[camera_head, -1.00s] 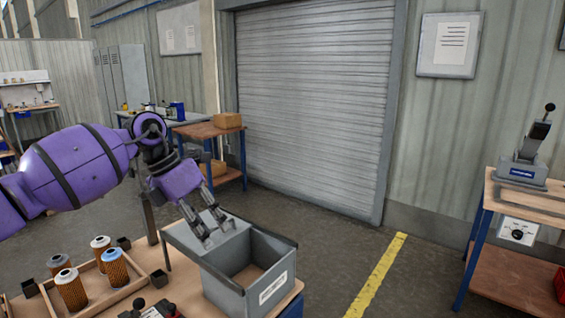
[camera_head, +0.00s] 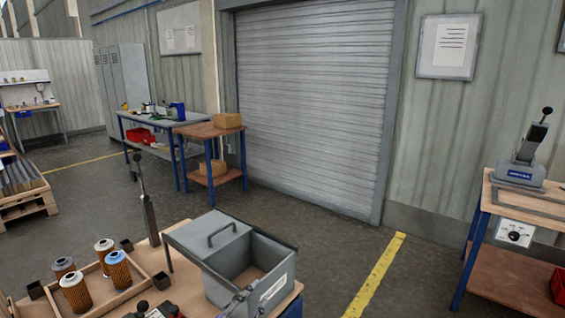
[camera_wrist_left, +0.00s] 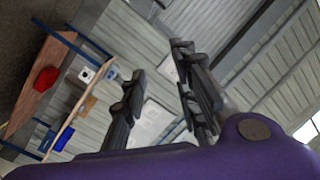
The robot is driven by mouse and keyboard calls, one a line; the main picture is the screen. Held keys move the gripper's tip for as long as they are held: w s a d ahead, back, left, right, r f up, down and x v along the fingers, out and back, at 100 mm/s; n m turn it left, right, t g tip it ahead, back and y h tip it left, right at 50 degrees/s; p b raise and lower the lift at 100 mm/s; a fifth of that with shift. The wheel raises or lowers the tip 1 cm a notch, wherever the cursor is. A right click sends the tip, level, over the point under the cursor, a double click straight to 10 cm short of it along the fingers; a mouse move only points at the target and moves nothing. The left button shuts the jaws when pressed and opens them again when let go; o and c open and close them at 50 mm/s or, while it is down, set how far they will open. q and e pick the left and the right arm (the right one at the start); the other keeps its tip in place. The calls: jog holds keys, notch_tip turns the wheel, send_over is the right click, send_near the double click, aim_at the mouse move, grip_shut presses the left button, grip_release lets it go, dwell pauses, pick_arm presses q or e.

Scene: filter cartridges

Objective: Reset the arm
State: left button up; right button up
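My left gripper (camera_head: 240,299) shows only as grey finger parts at the bottom edge of the head view, in front of the grey box. In the left wrist view its two dark fingers (camera_wrist_left: 160,62) stand apart with nothing between them. They point toward the wall and ceiling side of the hall. My right gripper is in neither view. The purple arm is out of the head view, apart from those finger parts.
A grey box (camera_head: 285,240) with a handled lid panel stands at the table's right end. A wooden tray (camera_head: 118,297) holds several filter cartridges (camera_head: 104,247). A dark upright post (camera_head: 148,212) rises behind. A press (camera_head: 524,160) stands on the right bench.

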pick_arm(q)
jog(key=s+a+f+n+g+y, duration=0.2)
jog(key=s+a+f+n, duration=0.15)
jog(key=s+f, duration=0.35)
jog(key=s+a+f+n+g+y, duration=0.1)
jog(key=s+a+f+n+y, duration=0.25)
jog(key=s+f, duration=0.35)
jog(key=s+a+f+n+g, duration=0.1)
jog(key=s+f, duration=0.2)
jog(key=s, duration=0.5)
jog(key=s+a+f+n+g+y+p, duration=0.1)
jog(key=s+f, duration=0.3)
jog(key=s, duration=0.4)
jog(key=s+a+f+n+g+y, duration=0.1)
jog(key=s+a+f+n+g, duration=0.1)
jog(key=s, duration=0.6)
notch_tip(320, 180, down, 2)
jog(key=shift+a+f+n+p, duration=0.25)
jog(key=shift+a+n+p, duration=0.1)
jog(key=shift+a+n, duration=0.3)
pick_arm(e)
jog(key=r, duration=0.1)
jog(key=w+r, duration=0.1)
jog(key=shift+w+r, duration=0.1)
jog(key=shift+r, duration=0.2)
